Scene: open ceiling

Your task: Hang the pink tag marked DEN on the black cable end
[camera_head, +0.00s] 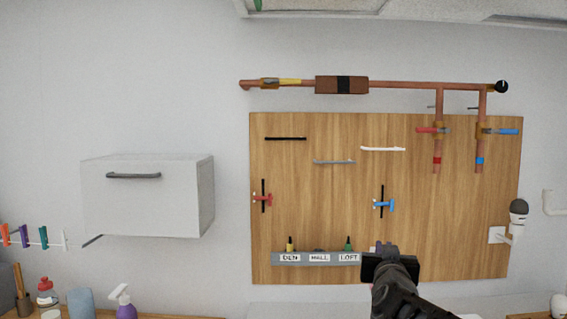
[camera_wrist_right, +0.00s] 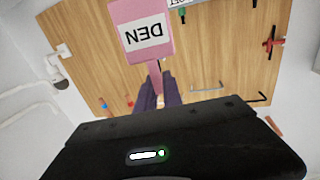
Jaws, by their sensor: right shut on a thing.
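The pink tag (camera_wrist_right: 145,28) with a white DEN label shows upside down in the right wrist view. A pink strip runs from it to between the purple fingers of my right gripper (camera_wrist_right: 160,92), which is shut on it. In the head view my right gripper (camera_head: 381,246) is at the lower edge of the wooden board, and the tag is hidden there. The black cable end (camera_head: 285,139) is a thin black rod at the board's upper left, well apart from the gripper. It also shows in the right wrist view (camera_wrist_right: 258,97). My left gripper is not in view.
The wooden board (camera_head: 320,215) also bears a grey rod (camera_head: 334,162), a white rod (camera_head: 383,149), and red (camera_head: 262,198) and blue (camera_head: 384,204) valves. A labelled grey rail (camera_head: 320,259) runs low. Copper pipe (camera_head: 425,86) crosses above; a white cabinet (camera_head: 150,200) is left.

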